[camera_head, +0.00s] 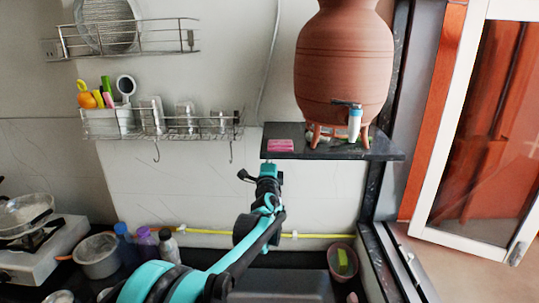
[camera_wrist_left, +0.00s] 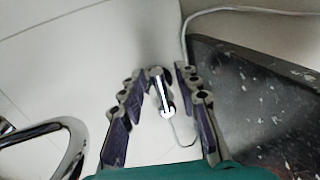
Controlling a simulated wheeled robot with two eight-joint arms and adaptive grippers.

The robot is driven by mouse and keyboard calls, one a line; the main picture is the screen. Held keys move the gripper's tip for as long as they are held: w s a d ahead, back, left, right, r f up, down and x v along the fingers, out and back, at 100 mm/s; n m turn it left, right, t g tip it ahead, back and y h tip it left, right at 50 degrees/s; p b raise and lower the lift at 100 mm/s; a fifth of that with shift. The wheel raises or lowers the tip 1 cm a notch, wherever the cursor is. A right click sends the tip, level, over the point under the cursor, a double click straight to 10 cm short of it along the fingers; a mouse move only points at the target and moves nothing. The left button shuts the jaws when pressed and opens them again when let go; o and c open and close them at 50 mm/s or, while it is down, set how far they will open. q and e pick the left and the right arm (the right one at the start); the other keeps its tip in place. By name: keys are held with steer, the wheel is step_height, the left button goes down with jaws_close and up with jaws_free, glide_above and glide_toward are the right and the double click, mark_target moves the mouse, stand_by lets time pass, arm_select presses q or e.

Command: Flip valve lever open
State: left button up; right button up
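A small chrome fitting (camera_wrist_left: 160,92), apparently a valve, shows against the pale wall in the left wrist view, between my fingers and beyond them. I cannot tell its lever position or whether a finger touches it. My left gripper (camera_wrist_left: 158,100) is open, with one finger on each side of the fitting. In the head view my left gripper (camera_head: 266,170) is just below the dark shelf's left part; the fitting cannot be made out there. The clay pot (camera_head: 344,60) stands on the shelf, with a white and blue tap (camera_head: 354,124) at its lower front. My right gripper is out of view.
The dark stone shelf (camera_head: 375,151) holds a pink item (camera_head: 281,146); a dark speckled slab (camera_wrist_left: 250,95) fills the right of the wrist view. A curved chrome bar (camera_wrist_left: 72,150) is at its lower left. A wire rack (camera_head: 195,127) hangs left; a yellow pipe (camera_head: 215,232) runs below.

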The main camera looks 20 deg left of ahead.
arm_select(q)
steer(key=v, duration=1.2)
